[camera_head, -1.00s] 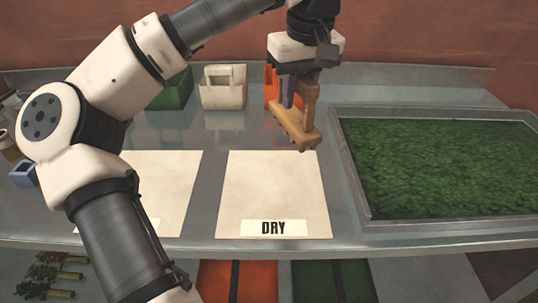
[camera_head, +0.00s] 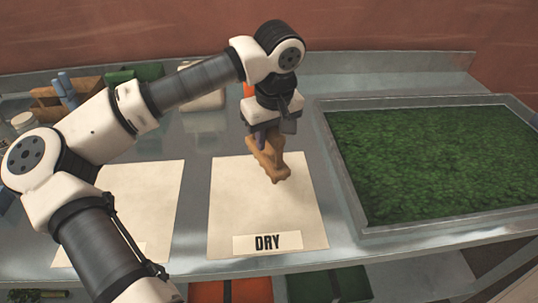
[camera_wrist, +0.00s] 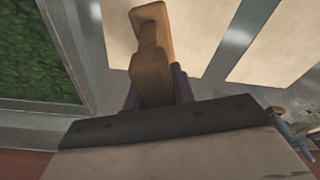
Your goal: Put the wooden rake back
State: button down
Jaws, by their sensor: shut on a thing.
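The wooden rake (camera_head: 270,160) is a tan-brown tool in the head view, at the back part of the sheet labelled DRY (camera_head: 232,215). My gripper (camera_head: 261,140) is shut on it and holds it over the sheet; I cannot tell whether its lower end touches. In the wrist view the rake (camera_wrist: 150,50) sticks out between the dark fingers (camera_wrist: 155,92). Its gripped part is partly hidden by my gripper. A wooden holder (camera_head: 62,98) with blue-handled items stands at the back left.
A metal tray of green leaves (camera_head: 430,160) fills the right. A second pale sheet (camera_head: 150,200) lies left, partly behind my arm. A cream container (camera_head: 203,85) and a green one (camera_head: 148,70) stand at the back. A white jar (camera_head: 24,122) stands far left.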

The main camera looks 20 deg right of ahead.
aim_at(273, 129)
jog(key=shift+f+p, duration=0.7)
jog(key=shift+f, duration=2.8)
jog(key=shift+f, duration=0.15)
jog(key=c, duration=1.2)
grip_release()
jog(key=shift+o, duration=0.2)
jog(key=r+b, duration=0.1)
jog(key=r, duration=0.3)
jog(key=s+r, duration=0.1)
jog(key=r, duration=0.3)
jog(key=r+b, duration=0.1)
jog(key=r, duration=0.3)
jog(key=shift+s+r+b, duration=0.1)
jog(key=shift+s+b, duration=0.2)
jog(key=shift+s, duration=0.1)
